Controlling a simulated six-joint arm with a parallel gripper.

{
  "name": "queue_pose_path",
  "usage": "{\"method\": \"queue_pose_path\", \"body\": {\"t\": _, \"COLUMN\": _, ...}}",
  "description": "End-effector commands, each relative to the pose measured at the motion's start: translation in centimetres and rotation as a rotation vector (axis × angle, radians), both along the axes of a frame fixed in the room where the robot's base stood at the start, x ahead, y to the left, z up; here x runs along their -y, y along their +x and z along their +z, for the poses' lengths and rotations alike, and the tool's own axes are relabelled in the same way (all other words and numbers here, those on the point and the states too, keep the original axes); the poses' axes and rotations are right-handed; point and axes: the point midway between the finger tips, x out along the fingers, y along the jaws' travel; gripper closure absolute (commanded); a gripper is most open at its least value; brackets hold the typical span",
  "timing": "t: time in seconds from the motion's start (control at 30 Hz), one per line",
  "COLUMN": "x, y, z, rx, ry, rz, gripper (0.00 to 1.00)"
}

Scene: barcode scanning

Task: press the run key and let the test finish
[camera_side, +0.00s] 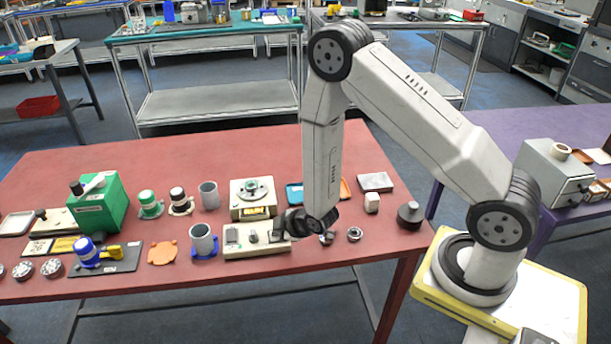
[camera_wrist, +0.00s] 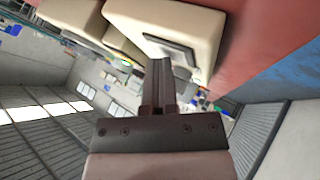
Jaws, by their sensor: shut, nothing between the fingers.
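My gripper (camera_side: 283,229) is shut and empty, low over the right end of a cream box-shaped device (camera_side: 262,248) on the red table. In the wrist view my closed dark fingers (camera_wrist: 160,68) point at a cream housing (camera_wrist: 195,22) with a grey recessed panel (camera_wrist: 172,48). The fingertips overlap the lower edge of this housing; I cannot tell whether they touch it. A second cream device (camera_side: 252,208), with a round plate on top and a yellow display, stands just behind the first. I cannot make out the run key; my gripper and arm hide part of the nearer device.
A grey cup (camera_side: 203,241) stands left of the nearer device. A small metal ring part (camera_side: 354,234), a white block (camera_side: 372,202) and a dark weight (camera_side: 409,215) lie to the right. A green machine (camera_side: 102,203) is at left.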

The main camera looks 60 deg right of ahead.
Motion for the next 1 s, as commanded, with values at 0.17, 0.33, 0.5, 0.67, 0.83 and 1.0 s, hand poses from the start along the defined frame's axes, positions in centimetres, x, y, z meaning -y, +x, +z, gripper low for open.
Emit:
{"method": "queue_pose_path", "body": {"t": 0.17, "x": 0.0, "y": -0.1, "z": 0.1, "rx": -0.002, "ry": 0.0, "rz": -0.001, "gripper": 1.0}}
{"method": "queue_pose_path", "body": {"t": 0.33, "x": 0.0, "y": 0.0, "z": 0.7, "rx": -0.001, "ry": 0.0, "rz": 0.0, "gripper": 1.0}}
{"method": "queue_pose_path", "body": {"t": 0.5, "x": 0.0, "y": 0.0, "z": 1.4, "rx": -0.001, "ry": 0.0, "rz": -0.001, "gripper": 1.0}}
{"method": "queue_pose_path", "body": {"t": 0.67, "x": 0.0, "y": -0.1, "z": 1.7, "rx": -0.001, "ry": 0.0, "rz": 0.0, "gripper": 1.0}}
{"method": "queue_pose_path", "body": {"t": 0.83, "x": 0.0, "y": -0.1, "z": 1.7, "rx": -0.001, "ry": 0.0, "rz": 0.0, "gripper": 1.0}}
{"method": "queue_pose_path", "body": {"t": 1.0, "x": 0.0, "y": 0.0, "z": 1.7, "rx": -0.001, "ry": 0.0, "rz": 0.0, "gripper": 1.0}}
